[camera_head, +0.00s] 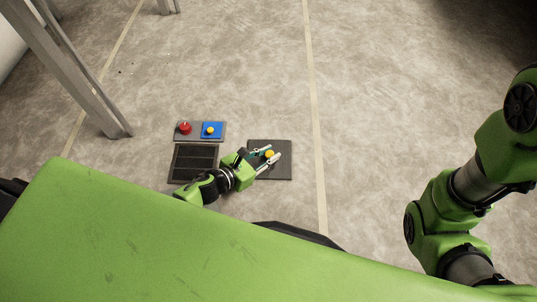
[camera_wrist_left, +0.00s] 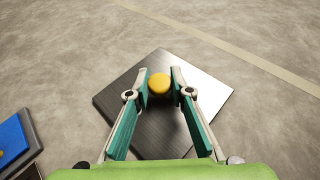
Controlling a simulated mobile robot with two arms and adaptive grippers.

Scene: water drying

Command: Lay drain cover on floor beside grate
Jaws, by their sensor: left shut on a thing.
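The drain cover (camera_head: 282,173) is a dark square plate with a yellow knob (camera_head: 269,153). It lies flat at floor level to the right of the dark, slatted grate (camera_head: 194,163), with a gap of floor between them. My left gripper (camera_head: 268,154) is shut on the yellow knob, above the plate. In the left wrist view the knob (camera_wrist_left: 159,84) sits between the fingertips, and the cover (camera_wrist_left: 210,92) spreads out beneath. I cannot tell whether the cover fully rests on the floor. My right gripper is out of view.
Behind the grate a grey base (camera_head: 222,136) carries a red knob (camera_head: 185,128) and a blue block (camera_head: 212,131) with a yellow top. A grey metal leg (camera_head: 85,90) stands at the left. The floor right of the cover is clear, with a pale line (camera_head: 313,100) across it.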

